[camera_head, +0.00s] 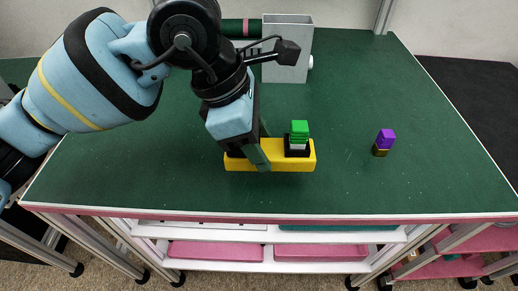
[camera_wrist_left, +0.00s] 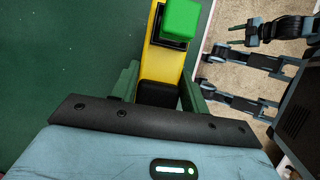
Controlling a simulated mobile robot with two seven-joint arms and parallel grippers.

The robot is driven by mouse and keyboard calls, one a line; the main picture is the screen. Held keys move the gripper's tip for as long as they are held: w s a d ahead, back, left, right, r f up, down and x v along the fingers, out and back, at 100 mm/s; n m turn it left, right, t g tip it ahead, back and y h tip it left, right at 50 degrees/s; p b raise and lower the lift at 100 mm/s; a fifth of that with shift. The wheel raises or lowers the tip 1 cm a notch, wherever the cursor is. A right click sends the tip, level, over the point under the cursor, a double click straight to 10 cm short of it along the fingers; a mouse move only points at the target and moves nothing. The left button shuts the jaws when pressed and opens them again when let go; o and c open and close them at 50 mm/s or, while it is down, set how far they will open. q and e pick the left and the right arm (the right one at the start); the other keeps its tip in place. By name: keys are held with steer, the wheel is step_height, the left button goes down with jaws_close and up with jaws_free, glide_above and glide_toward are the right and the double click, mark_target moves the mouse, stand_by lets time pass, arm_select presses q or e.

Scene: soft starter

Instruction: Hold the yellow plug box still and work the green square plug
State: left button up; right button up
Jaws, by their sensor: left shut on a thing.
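The yellow plug box (camera_head: 292,166) lies on the green table top, its long side running left to right in the head view. The green square plug (camera_head: 299,129) stands upright over the black socket (camera_head: 297,148) at its right end, with a pale part showing below the green. My left gripper (camera_head: 262,158) is shut across the box, left of the plug. In the left wrist view the fingers (camera_wrist_left: 157,90) flank the yellow box (camera_wrist_left: 170,62), with the green plug (camera_wrist_left: 181,19) beyond them.
A purple block on a dark yellowish base (camera_head: 383,142) stands on the table to the right.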

arm_select(q)
steer(key=shift+w, duration=2.3)
steer(key=shift+w+a, duration=0.1)
steer(key=shift+w, duration=2.05)
steer(key=shift+f, duration=0.1)
steer(key=shift+f+b, duration=0.4)
steer(key=shift+f, duration=0.45)
steer(key=shift+f+b, duration=0.7)
steer(key=shift+f, duration=0.85)
arm_select(e)
steer(key=shift+s+f+g, duration=0.15)
steer(key=shift+s+f, duration=0.05)
steer(key=shift+f, duration=0.35)
steer(key=shift+s+f+g, duration=0.15)
steer(key=shift+s+f, duration=0.05)
steer(key=shift+f, duration=0.3)
steer(key=shift+d, duration=0.15)
